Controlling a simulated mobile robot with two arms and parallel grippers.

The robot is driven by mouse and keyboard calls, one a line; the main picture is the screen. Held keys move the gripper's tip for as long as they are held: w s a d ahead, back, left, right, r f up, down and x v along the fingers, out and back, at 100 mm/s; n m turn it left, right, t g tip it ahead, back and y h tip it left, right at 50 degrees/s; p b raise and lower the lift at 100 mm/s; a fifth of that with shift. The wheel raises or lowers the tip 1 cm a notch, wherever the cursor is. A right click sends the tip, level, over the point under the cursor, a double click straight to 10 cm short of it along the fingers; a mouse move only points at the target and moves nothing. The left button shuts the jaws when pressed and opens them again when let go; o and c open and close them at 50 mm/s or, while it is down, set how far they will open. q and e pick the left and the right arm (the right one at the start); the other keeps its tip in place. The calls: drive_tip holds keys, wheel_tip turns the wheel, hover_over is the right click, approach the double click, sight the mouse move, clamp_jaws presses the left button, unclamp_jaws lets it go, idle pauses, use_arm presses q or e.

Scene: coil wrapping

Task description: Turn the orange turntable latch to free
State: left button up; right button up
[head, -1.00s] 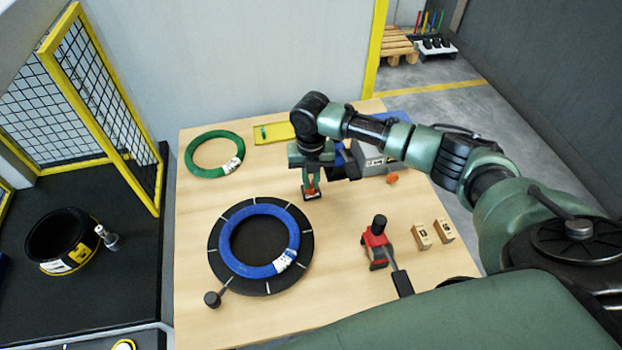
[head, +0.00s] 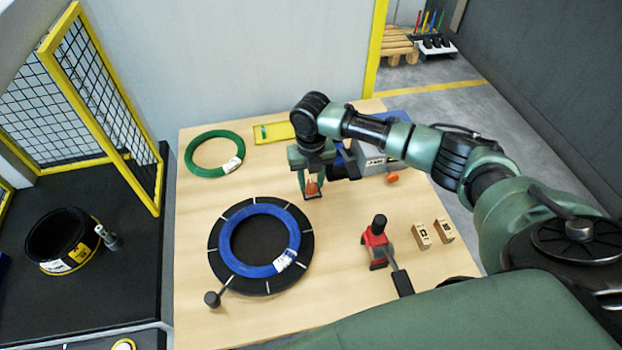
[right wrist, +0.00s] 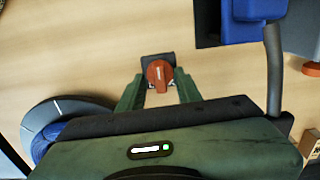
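The orange turntable latch (head: 311,187) is a small orange handle on a dark base, standing on the wooden table to the upper right of the turntable. In the right wrist view the latch (right wrist: 160,75) lies between the fingertips. My right gripper (head: 313,184) points down over it, its fingers apart on either side. The fingers look open, with narrow gaps to the handle; contact is hard to judge. The round dark turntable (head: 216,262) carries a blue coil (head: 230,258) with a white label. My left gripper is not in view.
A green coil (head: 195,165) lies at the table's back left. A red clamp (head: 375,244) and two small boxes (head: 422,236) stand at the right. Bare tabletop lies around the latch.

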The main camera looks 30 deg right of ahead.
sight(311, 183)
drive_tip(key=shift+w+r, duration=0.1)
drive_tip(key=shift+r, duration=0.4)
wheel_tip(311, 183, up, 7)
drive_tip(key=shift+f+b, duration=0.1)
drive_tip(key=shift+b, duration=0.85)
